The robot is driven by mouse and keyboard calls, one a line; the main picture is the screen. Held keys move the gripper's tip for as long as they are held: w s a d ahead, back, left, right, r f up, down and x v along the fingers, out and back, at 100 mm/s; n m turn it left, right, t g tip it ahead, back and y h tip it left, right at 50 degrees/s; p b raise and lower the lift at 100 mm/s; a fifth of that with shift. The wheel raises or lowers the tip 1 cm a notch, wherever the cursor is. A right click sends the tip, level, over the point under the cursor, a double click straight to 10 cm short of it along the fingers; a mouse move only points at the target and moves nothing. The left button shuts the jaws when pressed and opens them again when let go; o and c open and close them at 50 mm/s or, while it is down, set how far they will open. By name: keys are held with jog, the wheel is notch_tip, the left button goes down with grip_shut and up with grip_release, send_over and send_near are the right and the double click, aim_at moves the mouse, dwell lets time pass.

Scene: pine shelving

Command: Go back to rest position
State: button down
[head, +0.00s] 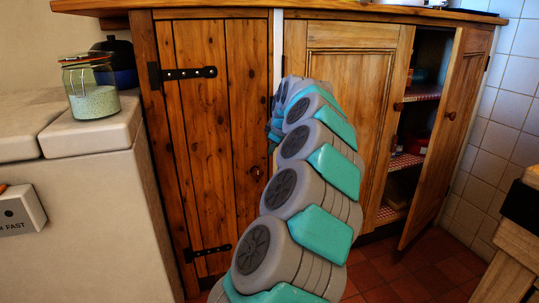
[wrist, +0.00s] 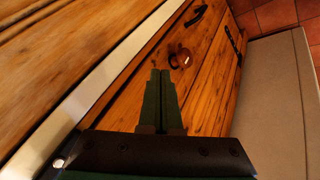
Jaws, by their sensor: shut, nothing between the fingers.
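My gripper (wrist: 160,76) shows in the wrist view with its two dark green fingers side by side, shut and empty. Behind the fingertips is a wooden plank door with a round wooden knob (wrist: 181,58); I cannot tell whether the fingertips touch it. In the head view my grey and teal arm reaches up and away across the cupboard front, and the gripper itself is hidden behind the arm links. The plank door (head: 205,130) on the left is closed, with black strap hinges. The right cupboard door (head: 447,135) stands open.
Shelves with red checked edging (head: 406,161) show inside the open cupboard. A glass jar (head: 95,98) stands on the pale ledge (head: 60,145) at left. A counter corner (head: 505,255) juts in at lower right. Red tiled floor (head: 420,278) is clear before the open door.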

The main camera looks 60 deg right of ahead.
jog(key=s+r, duration=0.5)
jog(key=r, duration=0.1)
jog(key=shift+a, duration=0.1)
jog(key=w+a+n+y, duration=0.1)
jog(key=w+a, duration=0.3)
jog(key=a, duration=0.7)
jog(key=w+a+f+n+y, duration=0.15)
jog(key=w+a, duration=0.25)
jog(key=a, duration=0.6)
jog(key=w+a+y, duration=0.2)
jog(key=w+a, duration=0.2)
jog(key=a, duration=0.7)
jog(key=s+a+f+g, duration=0.2)
jog(key=s+a+f, duration=0.15)
jog(key=a, duration=0.35)
jog(key=s+a+f+g, duration=0.1)
jog(key=s+a+f, duration=0.2)
jog(key=s+a, duration=0.35)
jog(key=s+a+f+g, duration=0.2)
jog(key=a+f, duration=0.1)
jog(key=a, duration=0.5)
jog(key=s+a+f+m+g, duration=0.1)
jog(key=s+f, duration=0.3)
jog(key=s, duration=0.4)
jog(key=s+a+f+m+g, duration=0.1)
jog(key=s+a+f+m, duration=0.2)
jog(key=s, duration=0.5)
jog(key=shift+a+f+g, duration=0.3)
jog(key=shift+a+f, duration=0.15)
jog(key=shift+f, duration=0.15)
